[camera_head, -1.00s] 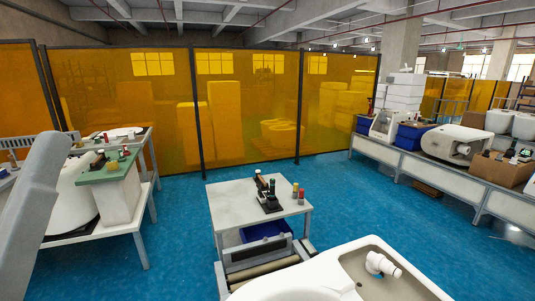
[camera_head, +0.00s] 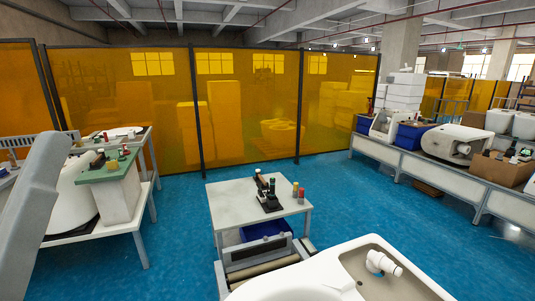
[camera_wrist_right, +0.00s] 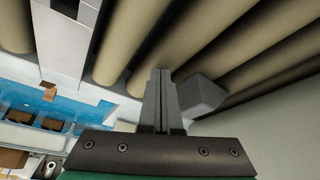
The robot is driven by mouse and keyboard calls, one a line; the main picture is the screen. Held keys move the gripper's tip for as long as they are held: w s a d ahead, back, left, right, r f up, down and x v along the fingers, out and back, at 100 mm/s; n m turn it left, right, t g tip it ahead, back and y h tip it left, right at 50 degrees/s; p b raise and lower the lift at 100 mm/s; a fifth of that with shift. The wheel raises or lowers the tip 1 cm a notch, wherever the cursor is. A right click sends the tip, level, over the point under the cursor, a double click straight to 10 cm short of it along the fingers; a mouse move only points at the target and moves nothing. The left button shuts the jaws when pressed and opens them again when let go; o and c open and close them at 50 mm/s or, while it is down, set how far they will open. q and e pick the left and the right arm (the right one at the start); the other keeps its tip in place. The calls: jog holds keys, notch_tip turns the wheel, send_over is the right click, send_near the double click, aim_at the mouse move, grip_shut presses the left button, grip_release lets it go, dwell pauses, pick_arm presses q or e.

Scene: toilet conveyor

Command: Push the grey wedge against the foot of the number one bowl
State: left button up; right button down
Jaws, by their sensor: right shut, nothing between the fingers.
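A white toilet bowl (camera_head: 335,283) lies on the roller conveyor at the bottom of the head view; I see no number on it. A pale smooth surface (camera_wrist_right: 285,130) at the lower right of the right wrist view appears to be its side. The grey wedge (camera_wrist_right: 201,95) sits on the rollers between this surface and my right gripper. My right gripper (camera_wrist_right: 160,75) is shut and empty, with its fingers just left of the wedge; I cannot tell whether they touch it. The wedge is hidden in the head view. My left gripper is not in view.
Conveyor rollers (camera_wrist_right: 215,32) run across the right wrist view, with a metal side rail (camera_wrist_right: 62,38) at left. A small table (camera_head: 235,203) with tools stands beyond the conveyor. A bench (camera_head: 400,160) stands at right. Blue floor (camera_head: 355,200) lies open between.

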jog(key=shift+w+a+b, duration=0.3)
jog(key=shift+w+b, duration=0.15)
jog(key=shift+w, duration=0.35)
jog(key=shift+w+a+b, duration=0.3)
jog(key=shift+w+b, duration=0.1)
jog(key=shift+w, duration=0.4)
dwell(1.7)
jog(key=shift+w+a, duration=0.1)
jog(key=shift+w, duration=0.2)
jog(key=shift+w, duration=0.15)
jog(key=shift+w+a+b, duration=0.15)
jog(key=shift+w+b, duration=0.15)
jog(key=shift+b, duration=0.15)
jog(key=shift+w+a, duration=0.15)
jog(key=shift+w, duration=0.2)
jog(key=shift+w+a+b, duration=0.1)
jog(key=shift+w+b, duration=0.2)
jog(key=shift+b, duration=0.1)
jog(key=shift+w+a, duration=0.1)
jog(key=shift+w, duration=0.15)
jog(key=shift+s, duration=0.2)
